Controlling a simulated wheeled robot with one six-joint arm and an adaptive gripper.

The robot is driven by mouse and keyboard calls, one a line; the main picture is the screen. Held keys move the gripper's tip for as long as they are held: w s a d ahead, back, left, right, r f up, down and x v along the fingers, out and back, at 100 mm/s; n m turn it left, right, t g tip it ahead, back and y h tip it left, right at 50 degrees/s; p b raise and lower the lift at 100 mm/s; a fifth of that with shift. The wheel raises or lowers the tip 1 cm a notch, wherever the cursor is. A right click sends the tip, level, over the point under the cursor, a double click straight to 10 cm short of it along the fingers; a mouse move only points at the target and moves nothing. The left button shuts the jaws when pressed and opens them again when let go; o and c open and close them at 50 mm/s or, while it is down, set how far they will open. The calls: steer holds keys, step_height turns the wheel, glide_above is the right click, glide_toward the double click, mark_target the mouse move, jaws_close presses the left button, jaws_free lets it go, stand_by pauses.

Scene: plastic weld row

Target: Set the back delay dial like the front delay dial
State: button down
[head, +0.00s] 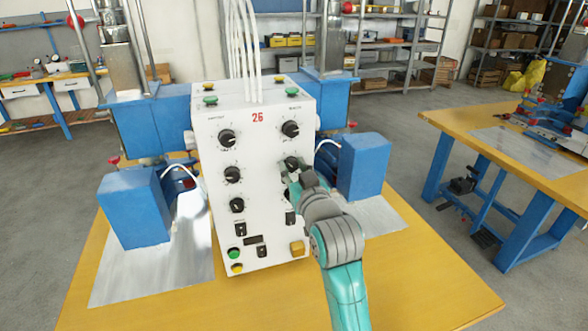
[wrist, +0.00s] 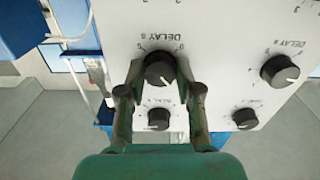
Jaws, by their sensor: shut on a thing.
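A white control box numbered 26 (head: 257,190) carries dark round dials in two columns. My gripper (head: 292,172) is at the right column's middle dial (head: 291,162), which it partly hides. In the wrist view, upside down, my gripper's fingers (wrist: 160,72) are shut around a dial marked DELAY (wrist: 160,68), one on each side. A white mark on it points down and slightly right in the picture. The other DELAY dial (wrist: 280,70) is at the right, its mark pointing lower right; in the head view it is the left column's middle dial (head: 231,174). Which is front or back I cannot tell.
Two more dials (wrist: 158,118) (wrist: 245,118) lie close to the fingers. Blue machine blocks (head: 135,208) (head: 365,166) flank the box on the yellow table (head: 430,290). Buttons and small switches (head: 234,254) are low on the panel. Another bench (head: 530,160) stands at the right.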

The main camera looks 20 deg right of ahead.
steer(key=n, duration=0.4)
steer(key=shift+n, duration=0.3)
steer(key=shift+f+n, duration=0.1)
steer(key=shift+n, duration=1.8)
steer(key=c, duration=0.8)
jaws_free()
steer(key=s, duration=1.2)
